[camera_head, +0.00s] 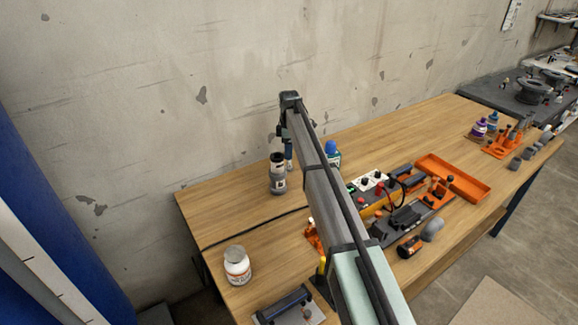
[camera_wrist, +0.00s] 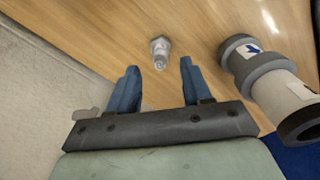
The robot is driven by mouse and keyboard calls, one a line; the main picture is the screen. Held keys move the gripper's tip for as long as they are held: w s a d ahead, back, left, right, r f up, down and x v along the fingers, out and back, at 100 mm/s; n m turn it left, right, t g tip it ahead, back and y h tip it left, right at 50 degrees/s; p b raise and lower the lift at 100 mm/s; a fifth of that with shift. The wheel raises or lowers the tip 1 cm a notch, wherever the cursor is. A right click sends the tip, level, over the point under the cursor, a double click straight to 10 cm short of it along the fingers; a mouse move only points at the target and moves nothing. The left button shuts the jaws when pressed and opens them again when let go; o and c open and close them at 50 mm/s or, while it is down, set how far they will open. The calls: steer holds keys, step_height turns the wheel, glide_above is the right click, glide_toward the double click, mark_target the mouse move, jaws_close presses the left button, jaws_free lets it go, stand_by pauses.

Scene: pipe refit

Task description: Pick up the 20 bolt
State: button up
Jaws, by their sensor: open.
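A small grey metal bolt (camera_wrist: 159,52) stands on the wooden table in the wrist view, its head away from my gripper. I cannot read any size marking on it. My gripper (camera_wrist: 158,72) is open and empty, with its two blue fingers pointing toward the bolt. The bolt shows between and just beyond the fingertips, apart from both. In the head view my gripper (camera_head: 288,162) hangs over the back of the table, and the bolt is hidden there.
A grey and black cylinder (camera_head: 278,175) stands close beside my gripper; it also shows at the right in the wrist view (camera_wrist: 270,80). A blue-capped bottle (camera_head: 331,150) is on the other side. The wall is close behind. A white jar (camera_head: 237,266) stands front left.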

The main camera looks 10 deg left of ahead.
mark_target(289, 163)
step_height(289, 163, down, 5)
jaws_close()
stand_by(0.7)
